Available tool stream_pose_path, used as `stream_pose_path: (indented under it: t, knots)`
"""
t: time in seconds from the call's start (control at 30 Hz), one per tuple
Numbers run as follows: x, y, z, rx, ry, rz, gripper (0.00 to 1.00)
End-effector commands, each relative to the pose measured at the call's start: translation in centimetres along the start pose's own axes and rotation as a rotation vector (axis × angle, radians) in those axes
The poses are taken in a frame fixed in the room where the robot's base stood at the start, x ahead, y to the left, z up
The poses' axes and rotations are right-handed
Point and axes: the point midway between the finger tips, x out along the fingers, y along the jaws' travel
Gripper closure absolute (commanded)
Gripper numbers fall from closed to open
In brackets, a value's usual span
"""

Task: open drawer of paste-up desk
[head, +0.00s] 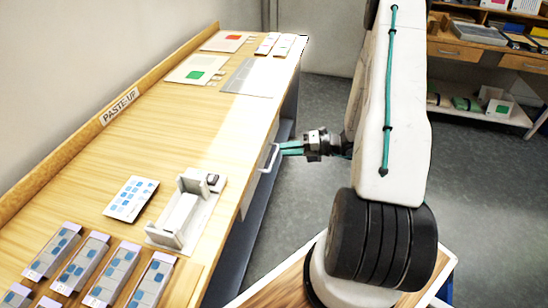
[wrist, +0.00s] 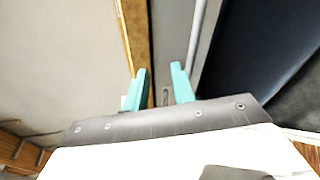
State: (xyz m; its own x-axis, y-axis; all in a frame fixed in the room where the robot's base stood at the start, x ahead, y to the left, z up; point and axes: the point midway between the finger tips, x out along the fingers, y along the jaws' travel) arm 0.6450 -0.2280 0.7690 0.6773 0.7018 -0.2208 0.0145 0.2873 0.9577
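The paste-up desk (head: 150,130) is a long wooden table with a "PASTE-UP" label on its back rail. A pale bar handle (head: 268,160) stands out from its grey front, just below the top's edge. The drawer front looks flush with the desk. My gripper (head: 283,148) points left at the front, its teal fingertips right by the handle; I cannot tell whether they touch it. In the wrist view my gripper (wrist: 158,80) has its two teal fingers apart, facing the wooden edge (wrist: 136,40) and grey front (wrist: 172,40). Nothing is clearly clamped between them.
A white device (head: 185,212), a card with blue squares (head: 131,198) and several blue-patterned trays (head: 118,272) stand on the near desktop. Red and green cards lie at the far end. Grey floor (head: 325,105) is open beside the desk. A shelf unit (head: 455,52) stands at the back right.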

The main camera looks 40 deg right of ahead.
Motion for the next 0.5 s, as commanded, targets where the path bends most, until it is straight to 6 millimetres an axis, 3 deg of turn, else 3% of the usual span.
stream_pose_path:
  t: [0.03,0.1,0.2,0.33,0.5]
  knots:
    - [-0.5,-1.8,0.0,0.072,-0.045,0.001,0.74]
    - [-0.9,-3.4,0.0,0.144,-0.091,0.002,0.74]
    - [-1.2,-4.7,0.0,0.203,-0.128,0.004,0.74]
    - [-0.4,-5.1,0.1,0.223,-0.139,0.005,0.74]
    - [2.4,-5.1,0.4,0.220,-0.136,0.004,0.74]
